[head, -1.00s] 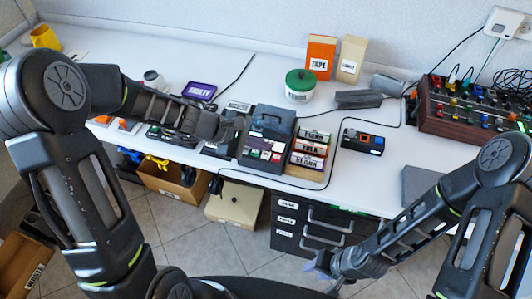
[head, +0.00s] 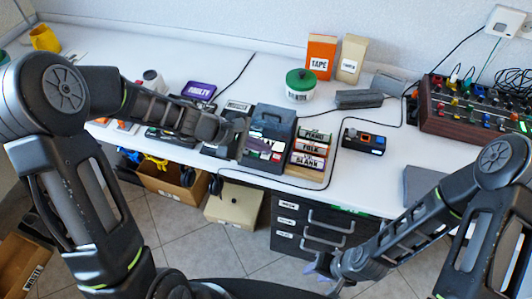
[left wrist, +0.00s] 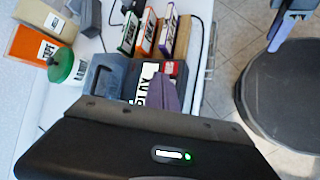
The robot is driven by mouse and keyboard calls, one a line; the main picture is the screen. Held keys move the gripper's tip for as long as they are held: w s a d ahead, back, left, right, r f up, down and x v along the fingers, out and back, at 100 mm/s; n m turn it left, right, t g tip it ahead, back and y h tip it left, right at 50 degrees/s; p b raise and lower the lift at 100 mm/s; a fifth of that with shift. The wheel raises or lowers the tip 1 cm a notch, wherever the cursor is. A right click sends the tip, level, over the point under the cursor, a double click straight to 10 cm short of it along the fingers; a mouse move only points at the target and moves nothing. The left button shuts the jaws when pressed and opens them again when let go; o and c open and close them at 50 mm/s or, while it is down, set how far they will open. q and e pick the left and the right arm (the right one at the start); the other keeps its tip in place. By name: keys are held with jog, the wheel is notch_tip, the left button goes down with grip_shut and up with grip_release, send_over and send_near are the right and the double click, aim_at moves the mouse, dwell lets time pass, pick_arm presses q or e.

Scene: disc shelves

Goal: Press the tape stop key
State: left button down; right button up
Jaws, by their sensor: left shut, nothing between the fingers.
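The tape player (head: 272,120) is a dark blue-grey box near the front edge of the table. Its front has a row of small keys with pale labels, partly covered by my left gripper (head: 259,146). My left gripper is shut and empty, its purple fingertips over the player's key area. In the left wrist view the player (left wrist: 98,78) lies just beyond the shut purple fingers (left wrist: 167,92), with part of a white label beside them. I cannot tell which key is under the tips or whether they touch. My right gripper (head: 319,268) hangs low in front of the drawers.
Labelled cassette boxes (head: 309,149) stand close to the player's right. A small black device (head: 363,141) lies further right. A green-lidded jar (head: 300,85) and an orange box (head: 320,54) stand behind. Cables cross the table; a mixer (head: 470,105) is at right.

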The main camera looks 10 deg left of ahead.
aim_at(262, 155)
pick_arm(q)
jog(key=shift+f+b, duration=0.35)
jog(key=shift+r, duration=0.1)
dwell(0.5)
jog(key=shift+r+p, duration=0.7)
jog(key=shift+r, duration=0.1)
notch_tip(262, 155, up, 5)
jog(key=p, duration=0.4)
dwell(0.9)
